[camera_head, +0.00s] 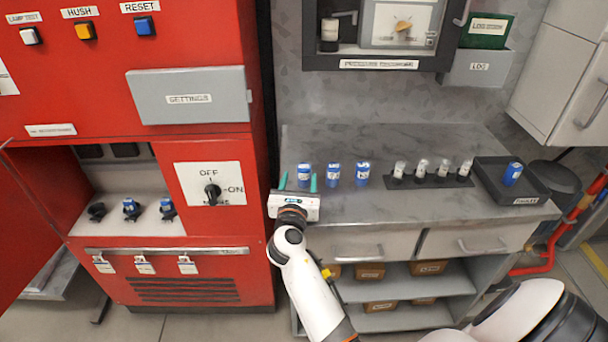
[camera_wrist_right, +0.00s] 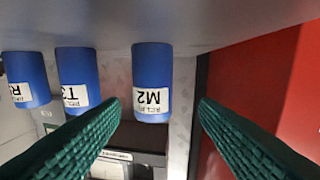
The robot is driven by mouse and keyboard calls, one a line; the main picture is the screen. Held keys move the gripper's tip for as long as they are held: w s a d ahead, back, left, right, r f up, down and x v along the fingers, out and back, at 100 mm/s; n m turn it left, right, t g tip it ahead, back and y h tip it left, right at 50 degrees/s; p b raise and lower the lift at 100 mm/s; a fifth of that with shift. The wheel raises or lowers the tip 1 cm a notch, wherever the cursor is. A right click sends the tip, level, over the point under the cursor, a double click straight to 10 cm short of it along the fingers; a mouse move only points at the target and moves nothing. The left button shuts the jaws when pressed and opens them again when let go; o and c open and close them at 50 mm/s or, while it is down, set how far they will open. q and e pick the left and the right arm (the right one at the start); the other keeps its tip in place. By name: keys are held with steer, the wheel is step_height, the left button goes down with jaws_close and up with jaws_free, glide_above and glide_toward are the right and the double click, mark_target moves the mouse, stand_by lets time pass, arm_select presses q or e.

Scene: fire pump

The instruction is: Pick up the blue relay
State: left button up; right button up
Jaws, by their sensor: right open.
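Three blue relays with white labels stand in a row on the grey counter: the left one (camera_head: 304,175), the middle one (camera_head: 333,174) and the right one (camera_head: 362,174). My right gripper (camera_head: 298,182) is open at the counter's front, its teal fingers pointing at the left relay. In the right wrist view, seen upside down, that relay (camera_wrist_right: 152,82) is labelled M2 and shows beyond and between the open fingers. The T3 relay (camera_wrist_right: 78,80) and a third blue relay (camera_wrist_right: 26,79) show further left there. My left gripper is not in view.
Several white-and-black relays (camera_head: 422,169) stand on a dark strip to the right. A dark tray (camera_head: 540,192) holds another blue relay (camera_head: 512,174). The red cabinet (camera_head: 130,268) stands close left of the counter (camera_head: 420,205). Smaller parts sit in its open bay.

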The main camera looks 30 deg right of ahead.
mark_target(305, 166)
steer(key=x, duration=0.6)
steer(key=shift+s+d, duration=0.2)
steer(key=shift+d, duration=0.05)
steer(key=shift+w+d, duration=0.2)
steer(key=shift+w, duration=0.05)
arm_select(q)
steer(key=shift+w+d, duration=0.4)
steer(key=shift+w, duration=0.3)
arm_select(e)
steer(key=shift+c, duration=0.3)
